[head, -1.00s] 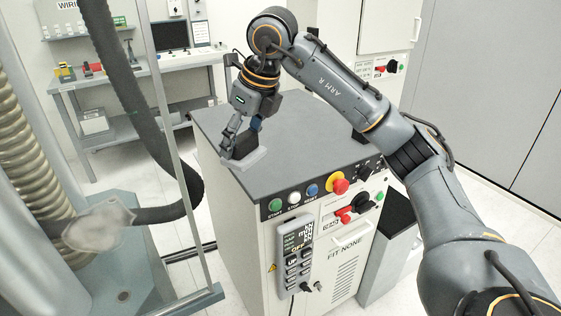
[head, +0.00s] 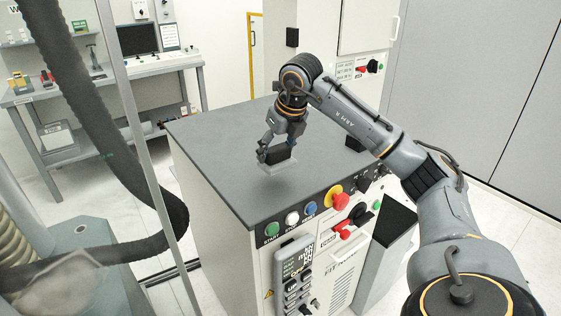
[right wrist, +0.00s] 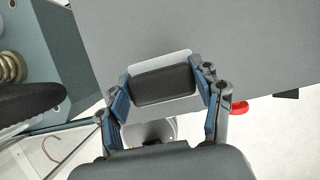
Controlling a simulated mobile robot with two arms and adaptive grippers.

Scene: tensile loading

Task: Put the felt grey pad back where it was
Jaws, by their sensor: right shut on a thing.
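The grey pad (head: 281,168) is a light grey flat slab under a black block. My right gripper (head: 277,152) is shut on the block, with the pad below the fingers, over the dark grey top of the control cabinet (head: 215,140). A dark shadow lies close by the pad; I cannot tell whether it touches the top. In the right wrist view the black block (right wrist: 163,84) sits between the two blue-lined fingers, and the pad's pale edge (right wrist: 160,61) shows behind it. My left gripper is not in view.
The cabinet's front carries buttons, a red and yellow stop knob (head: 336,197) and a hanging handset (head: 296,268). The cabinet top left of my gripper is bare. A workbench (head: 100,80) stands at the back left. A thick dark hose (head: 90,130) hangs at the left.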

